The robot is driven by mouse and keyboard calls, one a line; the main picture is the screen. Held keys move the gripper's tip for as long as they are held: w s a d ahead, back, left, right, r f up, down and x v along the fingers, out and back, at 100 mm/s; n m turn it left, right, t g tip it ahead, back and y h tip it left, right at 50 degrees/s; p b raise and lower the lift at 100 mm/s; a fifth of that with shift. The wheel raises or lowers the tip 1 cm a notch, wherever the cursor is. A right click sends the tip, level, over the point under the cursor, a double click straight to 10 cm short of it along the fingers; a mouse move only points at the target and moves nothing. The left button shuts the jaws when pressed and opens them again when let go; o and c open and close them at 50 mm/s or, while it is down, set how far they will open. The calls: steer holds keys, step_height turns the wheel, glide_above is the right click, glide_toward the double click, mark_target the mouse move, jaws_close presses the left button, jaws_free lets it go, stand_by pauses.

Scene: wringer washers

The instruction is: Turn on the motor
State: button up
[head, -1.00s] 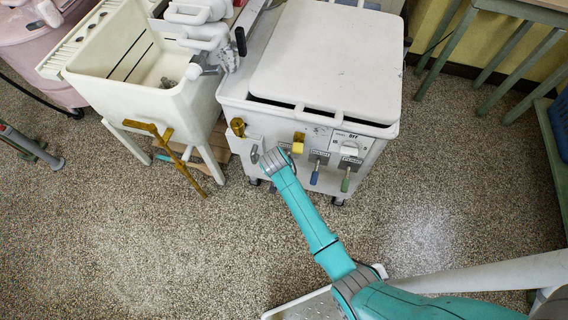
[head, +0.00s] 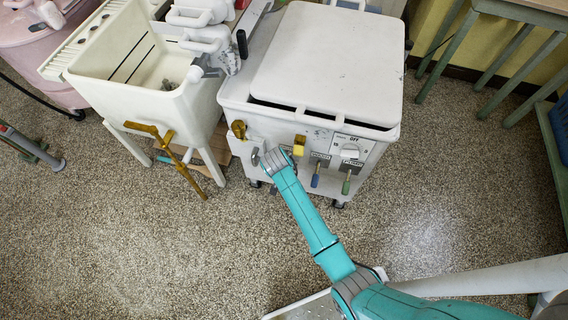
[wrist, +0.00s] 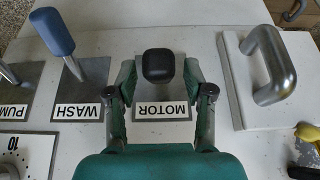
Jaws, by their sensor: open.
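The motor lever, with a black knob (wrist: 158,66), stands above a plate labelled MOTOR (wrist: 162,106) in the wrist view. My gripper (wrist: 160,80) is open, with one teal finger on each side of the knob. A gap shows between the knob and each finger. In the head view, my arm's end at the front of the white washer (head: 325,70) hides the motor lever, and my fingers cannot be made out there.
Left of the knob in the wrist view is the blue-handled WASH lever (wrist: 54,32), with the PUMP plate (wrist: 14,108) beyond it. A metal handle (wrist: 272,66) stands close on the right. A white sink (head: 150,85) adjoins the washer.

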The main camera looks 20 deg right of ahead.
steer(key=v, duration=1.2)
steer(key=shift+f, duration=0.1)
steer(key=s+d+f+n+t+y, duration=0.1)
steer(key=s+n+t, duration=0.1)
steer(key=s, duration=0.8)
steer(key=s+d+f+n+t+y, duration=0.2)
steer(key=s+n+t, duration=0.1)
steer(key=s, duration=0.8)
steer(key=s+r+n+t, duration=0.2)
steer(key=s+r+t, duration=0.3)
steer(key=s+r, duration=1.2)
step_height(320, 180, up, 5)
steer(key=shift+s+d+f+t, duration=0.1)
steer(key=shift+s+d+t, duration=0.05)
steer(key=shift+s+t, duration=0.2)
